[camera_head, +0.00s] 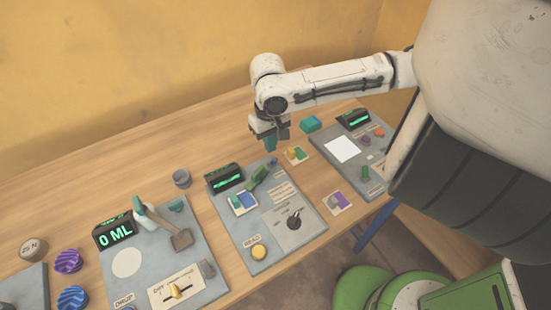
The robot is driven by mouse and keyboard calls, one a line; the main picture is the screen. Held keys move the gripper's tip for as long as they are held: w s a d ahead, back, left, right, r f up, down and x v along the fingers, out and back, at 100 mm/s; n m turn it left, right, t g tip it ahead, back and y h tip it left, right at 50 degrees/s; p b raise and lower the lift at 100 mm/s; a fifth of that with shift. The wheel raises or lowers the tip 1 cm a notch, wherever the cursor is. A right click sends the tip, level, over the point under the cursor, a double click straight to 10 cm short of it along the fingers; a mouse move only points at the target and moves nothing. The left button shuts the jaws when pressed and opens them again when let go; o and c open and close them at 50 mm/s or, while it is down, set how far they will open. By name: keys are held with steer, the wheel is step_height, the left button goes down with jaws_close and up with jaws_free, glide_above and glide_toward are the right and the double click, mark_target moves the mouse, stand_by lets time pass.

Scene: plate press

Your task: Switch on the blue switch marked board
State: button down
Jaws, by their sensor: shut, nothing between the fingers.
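My gripper (270,146) points down above the back end of the middle grey board (262,228). It is shut and empty, with teal at its fingertips. A small blue piece (274,161) sits at that board's back edge, just below the fingertips in the picture; I cannot tell whether they touch. Another small blue-violet piece (365,140) sits on the right grey board (335,170), next to an orange-red one (378,132). The lettering near these pieces is too small to read, so I cannot tell which is the switch marked board.
The middle board also carries a green display (224,179), a green lever-like part (255,179), a black knob (294,220) and a yellow button (258,252). A board with a "0 ML" display (115,232) and a wooden-looking tool (180,239) lies left. A teal block (311,123) stands right of my gripper.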

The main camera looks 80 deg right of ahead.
steer(key=shift+f+b, duration=0.95)
steer(key=shift+f, duration=0.75)
stand_by(0.7)
steer(key=shift+r, duration=0.15)
step_height(320, 180, up, 7)
steer(key=p, duration=0.7)
stand_by(0.7)
